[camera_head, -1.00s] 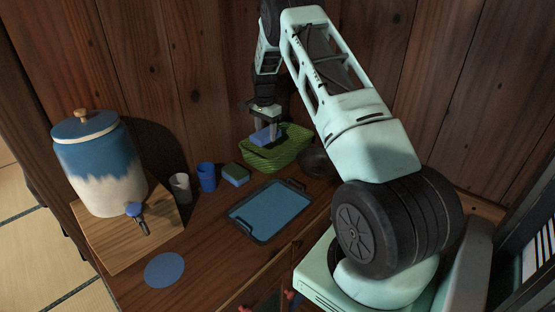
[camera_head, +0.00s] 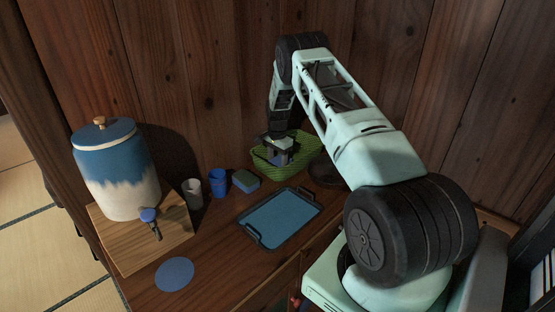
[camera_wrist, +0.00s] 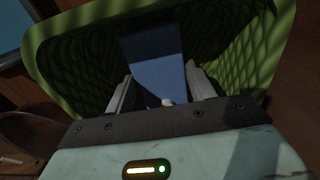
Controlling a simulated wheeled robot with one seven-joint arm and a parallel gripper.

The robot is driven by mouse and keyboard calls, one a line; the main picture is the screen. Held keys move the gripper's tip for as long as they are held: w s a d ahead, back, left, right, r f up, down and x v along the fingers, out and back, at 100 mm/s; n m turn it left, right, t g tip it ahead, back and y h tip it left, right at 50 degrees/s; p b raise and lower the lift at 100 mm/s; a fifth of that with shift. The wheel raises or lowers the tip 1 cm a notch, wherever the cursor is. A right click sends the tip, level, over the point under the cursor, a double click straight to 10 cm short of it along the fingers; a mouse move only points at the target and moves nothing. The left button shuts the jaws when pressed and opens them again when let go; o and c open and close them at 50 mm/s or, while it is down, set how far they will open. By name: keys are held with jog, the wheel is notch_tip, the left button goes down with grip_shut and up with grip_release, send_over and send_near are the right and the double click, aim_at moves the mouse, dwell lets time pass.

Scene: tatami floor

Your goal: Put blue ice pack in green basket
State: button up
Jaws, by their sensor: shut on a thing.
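The green basket (camera_head: 262,160) stands at the back of the wooden counter, against the wall. It also shows in the wrist view (camera_wrist: 257,75), where its mesh walls surround the ice pack. My gripper (camera_head: 281,158) points down into the basket. It is shut on the blue ice pack (camera_wrist: 155,62), which sits between the two fingers. In the head view the ice pack is mostly hidden by my gripper and the basket. I cannot tell whether the ice pack touches the basket floor.
A black-rimmed blue tray (camera_head: 281,219) lies in front of the basket. A sponge (camera_head: 245,181), a blue cup (camera_head: 219,183) and a grey cup (camera_head: 192,193) stand to its left. A blue and white dispenser (camera_head: 117,172) stands on a wooden box at left. A dark round bowl (camera_head: 325,171) sits right of the basket.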

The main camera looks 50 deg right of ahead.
jog(key=o, duration=1.1)
jog(key=shift+f, duration=0.1)
